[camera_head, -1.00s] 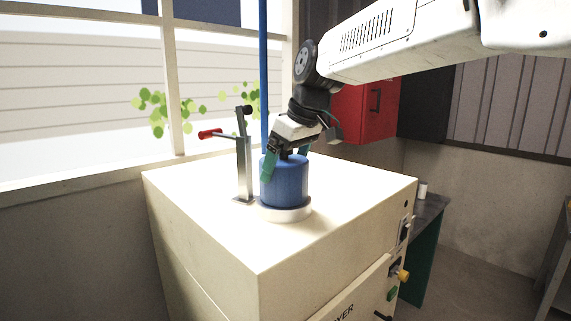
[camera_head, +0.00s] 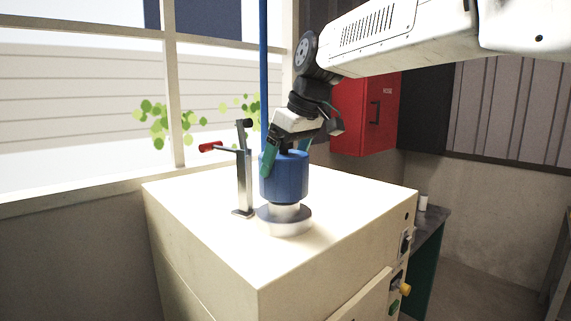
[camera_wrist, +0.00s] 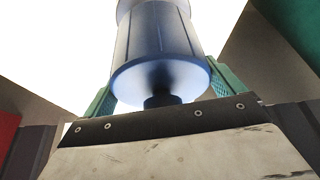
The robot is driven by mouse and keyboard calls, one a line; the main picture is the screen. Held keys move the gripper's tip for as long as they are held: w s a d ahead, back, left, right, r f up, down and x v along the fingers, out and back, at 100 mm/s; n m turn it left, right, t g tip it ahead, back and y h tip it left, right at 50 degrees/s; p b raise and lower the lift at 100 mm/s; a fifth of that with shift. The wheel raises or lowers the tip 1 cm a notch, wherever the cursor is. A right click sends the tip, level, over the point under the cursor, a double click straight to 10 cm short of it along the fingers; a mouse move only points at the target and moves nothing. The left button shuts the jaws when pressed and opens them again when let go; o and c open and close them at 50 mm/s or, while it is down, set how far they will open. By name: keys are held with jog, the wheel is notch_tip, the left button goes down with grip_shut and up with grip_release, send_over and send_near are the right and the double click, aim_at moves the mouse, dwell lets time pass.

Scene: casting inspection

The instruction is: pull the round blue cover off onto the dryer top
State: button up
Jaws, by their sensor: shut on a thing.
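The round blue cover (camera_head: 284,178) is held upright, raised above a white and dark-rimmed round base (camera_head: 285,222) on the dryer top (camera_head: 215,242). A pale cylindrical piece shows between the cover and the base. My gripper (camera_head: 285,165) is shut on the cover from above, with a green finger down its left side. In the wrist view the blue cover (camera_wrist: 157,45) sits between the two green fingers, with its dark knob toward my gripper. The far finger is mostly hidden in the head view.
A toggle clamp with a red handle (camera_head: 243,180) stands just left of the base. A blue vertical pole (camera_head: 263,70) rises behind. The front and right of the dryer top are clear. A red cabinet (camera_head: 366,115) hangs on the back wall.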

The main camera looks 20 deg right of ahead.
jog(key=shift+r, duration=0.25)
jog(key=shift+r, duration=1.95)
